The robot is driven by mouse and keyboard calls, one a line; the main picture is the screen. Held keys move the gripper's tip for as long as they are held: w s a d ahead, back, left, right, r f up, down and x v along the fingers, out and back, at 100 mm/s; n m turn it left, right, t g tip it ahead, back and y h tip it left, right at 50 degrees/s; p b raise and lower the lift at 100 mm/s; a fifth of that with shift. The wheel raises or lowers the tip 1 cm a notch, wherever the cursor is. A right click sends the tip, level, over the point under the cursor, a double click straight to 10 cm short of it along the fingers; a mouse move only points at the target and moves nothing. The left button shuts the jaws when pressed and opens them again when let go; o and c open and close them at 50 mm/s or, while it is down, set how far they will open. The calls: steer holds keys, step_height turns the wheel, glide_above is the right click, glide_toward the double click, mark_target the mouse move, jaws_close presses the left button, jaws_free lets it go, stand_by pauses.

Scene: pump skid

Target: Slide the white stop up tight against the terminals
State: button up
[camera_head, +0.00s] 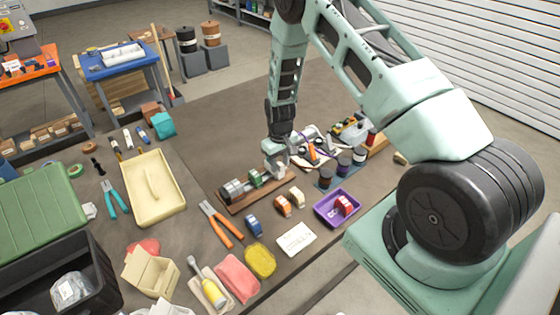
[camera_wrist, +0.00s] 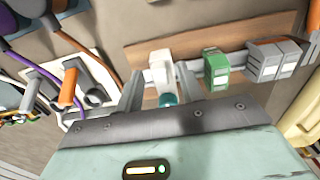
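The white stop (camera_wrist: 161,68) sits on the grey rail, which runs along a brown board (camera_wrist: 133,58). A green terminal (camera_wrist: 215,68) stands to its right in the wrist view, with a gap between them. Grey terminals (camera_wrist: 274,60) stand further right, apart from the green one. My gripper (camera_wrist: 160,88) is open, with one finger on each side of the white stop and gaps visible beside it. In the head view my gripper (camera_head: 277,165) is over the board's right end and hides the stop. The green terminal (camera_head: 256,180) and grey terminals (camera_head: 234,188) show to its left.
Orange-handled pliers (camera_head: 220,222) lie in front of the board. A purple tray (camera_head: 337,208) and dark spools (camera_head: 343,167) stand to the right. In the wrist view, cables and an orange-tipped part (camera_wrist: 68,88) lie left of my gripper.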

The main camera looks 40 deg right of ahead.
jaws_close()
steer(key=a+b, duration=0.1)
steer(key=a, duration=0.8)
steer(key=shift+s+a, duration=0.15)
steer(key=shift+a, duration=0.2)
jaws_free()
steer(key=shift+r+b, duration=0.15)
steer(key=shift+b, duration=0.15)
step_height(320, 180, up, 17)
steer(key=b, duration=0.4)
steer(key=shift+r, duration=0.15)
